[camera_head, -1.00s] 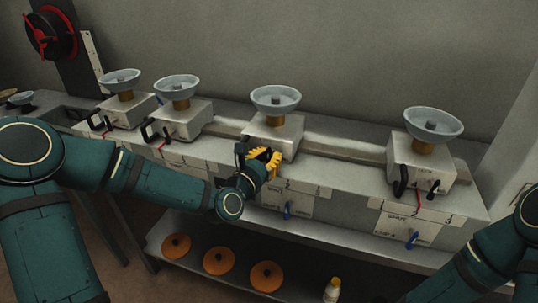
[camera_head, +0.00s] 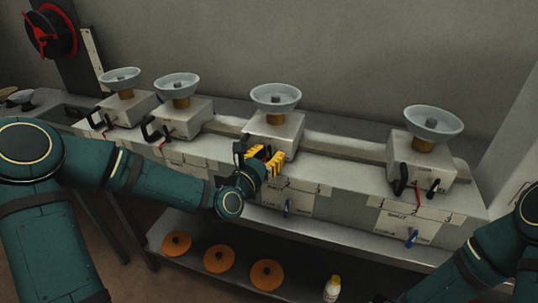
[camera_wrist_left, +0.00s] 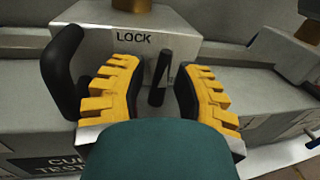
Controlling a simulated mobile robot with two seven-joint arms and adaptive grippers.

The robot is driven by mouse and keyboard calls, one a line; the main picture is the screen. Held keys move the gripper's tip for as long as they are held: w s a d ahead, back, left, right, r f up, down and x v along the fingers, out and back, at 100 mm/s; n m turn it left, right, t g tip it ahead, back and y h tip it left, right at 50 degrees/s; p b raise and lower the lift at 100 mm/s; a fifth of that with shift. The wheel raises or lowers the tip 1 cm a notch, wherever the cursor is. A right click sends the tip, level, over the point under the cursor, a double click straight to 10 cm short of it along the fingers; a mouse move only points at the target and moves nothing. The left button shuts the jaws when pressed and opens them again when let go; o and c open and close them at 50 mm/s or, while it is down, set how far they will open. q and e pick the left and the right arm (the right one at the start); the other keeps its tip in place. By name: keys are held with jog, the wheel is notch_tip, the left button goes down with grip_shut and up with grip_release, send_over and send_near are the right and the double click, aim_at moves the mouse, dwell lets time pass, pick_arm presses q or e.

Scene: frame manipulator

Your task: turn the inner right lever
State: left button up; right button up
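The inner right unit is a pale box (camera_head: 281,129) with a grey bowl on top, third from the left in the head view. In the left wrist view its face (camera_wrist_left: 120,25) reads "LOCK". A short black lever (camera_wrist_left: 160,76) stands out from that face, leaning slightly. A larger curved black handle (camera_wrist_left: 62,72) is at its left. My left gripper (camera_head: 265,159) is at the front of this unit and hides its levers in the head view. In the wrist view, my left gripper's yellow fingers (camera_wrist_left: 158,92) are open, one each side of the short lever, with gaps visible. My right gripper is out of view.
Similar units stand at the far right (camera_head: 420,160) and the left (camera_head: 183,118), with black handles in front. Blue levers (camera_head: 287,208) hang on the bench front. Orange discs (camera_head: 219,260) and a small bottle (camera_head: 332,289) are on the lower shelf.

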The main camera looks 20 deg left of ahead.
pick_arm(q)
jog(key=v, duration=0.7)
jog(key=shift+s, duration=0.2)
